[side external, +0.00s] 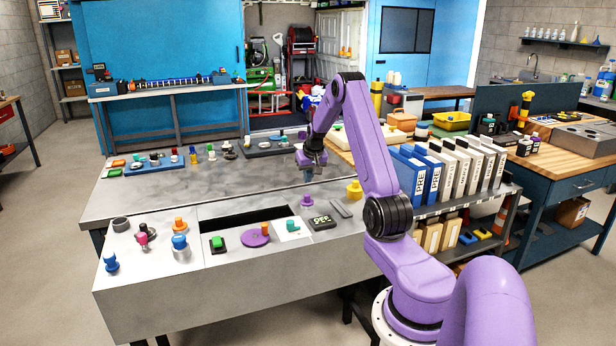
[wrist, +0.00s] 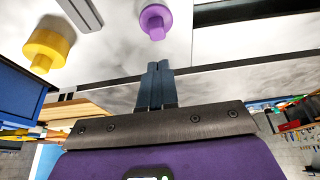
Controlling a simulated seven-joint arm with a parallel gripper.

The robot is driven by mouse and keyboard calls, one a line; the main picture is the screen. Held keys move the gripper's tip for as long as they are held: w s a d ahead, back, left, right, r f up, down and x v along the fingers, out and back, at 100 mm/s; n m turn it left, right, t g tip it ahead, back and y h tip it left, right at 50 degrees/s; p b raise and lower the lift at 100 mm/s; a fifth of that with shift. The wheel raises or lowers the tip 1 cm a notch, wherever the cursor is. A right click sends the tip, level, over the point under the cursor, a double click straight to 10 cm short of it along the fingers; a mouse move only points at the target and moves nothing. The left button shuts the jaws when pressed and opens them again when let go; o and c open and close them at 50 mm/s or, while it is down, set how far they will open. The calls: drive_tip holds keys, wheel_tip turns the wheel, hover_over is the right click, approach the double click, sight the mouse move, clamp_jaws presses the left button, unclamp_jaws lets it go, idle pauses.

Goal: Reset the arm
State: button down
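My purple arm reaches over the grey metal workbench (side external: 190,200). My gripper (side external: 309,174) points down above the bench top, behind the small purple knob (side external: 306,201). In the wrist view, the two dark blue fingers of my gripper (wrist: 157,70) lie side by side with no visible gap, and nothing shows between them. The purple knob (wrist: 154,20) is just beyond the fingertips, apart from them. A yellow knob (side external: 354,189) stands to the right in the side view and also shows in the wrist view (wrist: 45,45).
The front console holds several knobs, a green button (side external: 218,243), a purple disc (side external: 255,236) and a dark display (side external: 322,222). A dark slot (side external: 243,217) runs behind them. Binders (side external: 450,168) stand on the right. Small parts line the bench's back; its middle is clear.

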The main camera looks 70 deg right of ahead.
sight(308, 196)
drive_tip(key=shift+f, duration=2.5)
drive_tip(key=shift+r, duration=0.15)
wheel_tip(308, 196, up, 7)
idle(0.9)
drive_tip(key=shift+w+a, duration=0.1)
